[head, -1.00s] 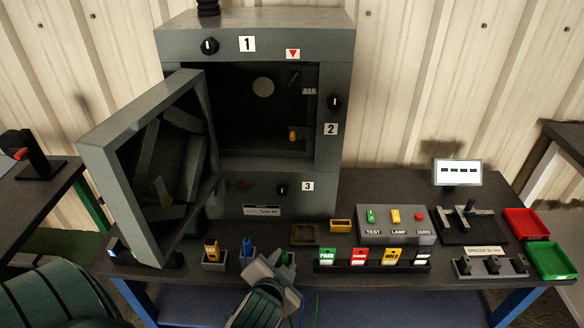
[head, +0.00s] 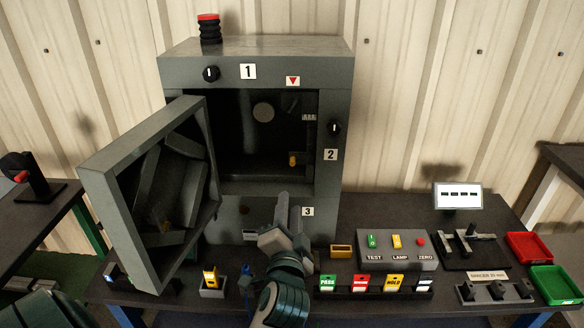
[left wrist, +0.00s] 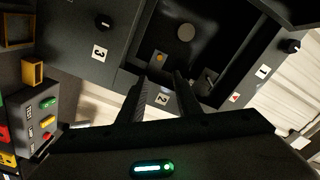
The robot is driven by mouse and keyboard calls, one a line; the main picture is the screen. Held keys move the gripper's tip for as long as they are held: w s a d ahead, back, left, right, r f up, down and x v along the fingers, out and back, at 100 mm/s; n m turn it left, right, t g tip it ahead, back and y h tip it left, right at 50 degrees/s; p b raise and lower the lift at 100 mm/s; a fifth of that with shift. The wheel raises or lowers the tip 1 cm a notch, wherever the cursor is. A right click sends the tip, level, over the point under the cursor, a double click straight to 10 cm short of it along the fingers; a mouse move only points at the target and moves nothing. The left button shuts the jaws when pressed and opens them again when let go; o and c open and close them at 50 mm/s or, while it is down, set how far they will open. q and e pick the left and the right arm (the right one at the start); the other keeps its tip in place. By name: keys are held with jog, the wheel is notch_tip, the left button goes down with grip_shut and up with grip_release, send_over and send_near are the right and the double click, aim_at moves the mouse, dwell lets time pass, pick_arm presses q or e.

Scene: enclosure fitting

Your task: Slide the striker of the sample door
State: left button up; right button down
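The grey enclosure (head: 257,71) stands on the bench with its sample door (head: 105,168) swung open to the left. A small yellow piece (head: 293,160), perhaps the striker, sits inside the opening near its right side. It also shows in the left wrist view (left wrist: 161,58), beyond my fingertips. My left gripper (head: 290,203) is in front of the enclosure's lower panel, below the opening, with its fingers pointing up. The left wrist view shows the fingers (left wrist: 161,78) apart with nothing between them. My right gripper is not in view.
Knobs sit beside labels 1 (head: 210,73) and 2 (head: 335,128). Right of my gripper are a button box (head: 397,263), a row of coloured tags (head: 361,284), and red (head: 529,246) and green trays (head: 555,285). The open door fills the space at left.

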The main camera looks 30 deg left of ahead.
aim_at(292, 166)
pick_arm(q)
jog(key=shift+w, duration=0.1)
